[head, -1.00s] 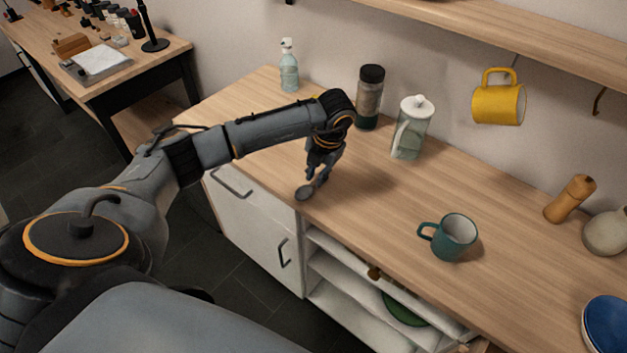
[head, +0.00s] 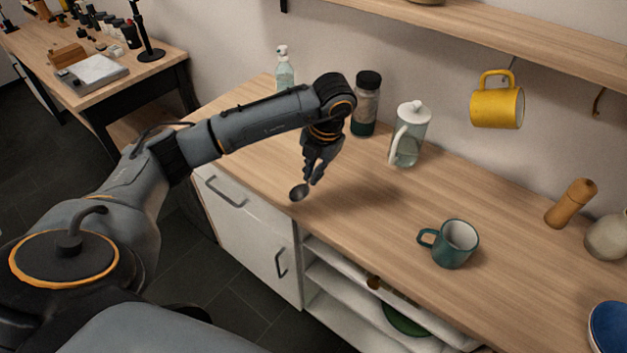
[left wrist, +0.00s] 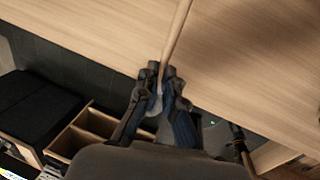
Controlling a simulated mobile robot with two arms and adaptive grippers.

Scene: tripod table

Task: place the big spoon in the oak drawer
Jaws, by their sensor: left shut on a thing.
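The big spoon hangs from my left gripper (head: 311,176), which is shut on it above the counter's front edge. Its dark round bowl (head: 299,192) points down in the head view. In the left wrist view the pale handle (left wrist: 177,35) runs up between the fingers, and the greyish bowl (left wrist: 151,122) lies partly hidden behind them. A light wooden open box with compartments (left wrist: 75,137) shows at the lower left of the left wrist view; it may be the oak drawer, but I cannot tell for sure. My right gripper is not in view.
On the counter (head: 375,210) stand a green mug (head: 455,245), a glass pitcher (head: 409,135), a dark-lidded jar (head: 366,105) and a soap bottle (head: 285,70). A white front with a handle (head: 225,192) and open shelves (head: 345,290) lie below. A yellow mug (head: 497,106) hangs at the back.

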